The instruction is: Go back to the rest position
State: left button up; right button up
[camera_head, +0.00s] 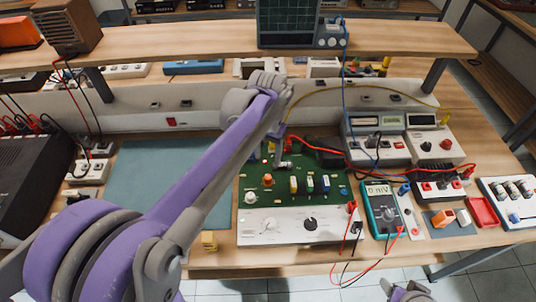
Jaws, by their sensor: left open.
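My left arm, purple and grey, reaches in from the lower left across the bench. Its gripper (281,158) points down over the upper part of a green circuit board (325,205) on a white-fronted box. The jaws are open; the fingertips are small here, and I cannot tell whether they touch anything. Grey and purple parts of my right arm (408,292) show at the bottom edge, below the bench front. The state of its jaws cannot be made out.
A multimeter (382,208) with red and black leads lies right of the board. A blue-green mat (140,165) lies left, partly behind my arm. A shelf (180,42) with an oscilloscope (290,22) spans the back. Red, blue and yellow cables run near my left gripper.

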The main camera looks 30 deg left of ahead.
pick_arm(q)
jog(key=s+d+f+t, duration=0.1)
jog(key=s+d+f, duration=0.1)
jog(key=s, duration=0.3)
jog(key=s+d+f+t, duration=0.2)
jog(key=s, duration=0.3)
jog(key=s+d+f+t, duration=0.2)
jog(key=s, duration=0.3)
jog(key=shift+s+d+m, duration=0.3)
jog(key=shift+d+m, duration=0.1)
dwell(6.1)
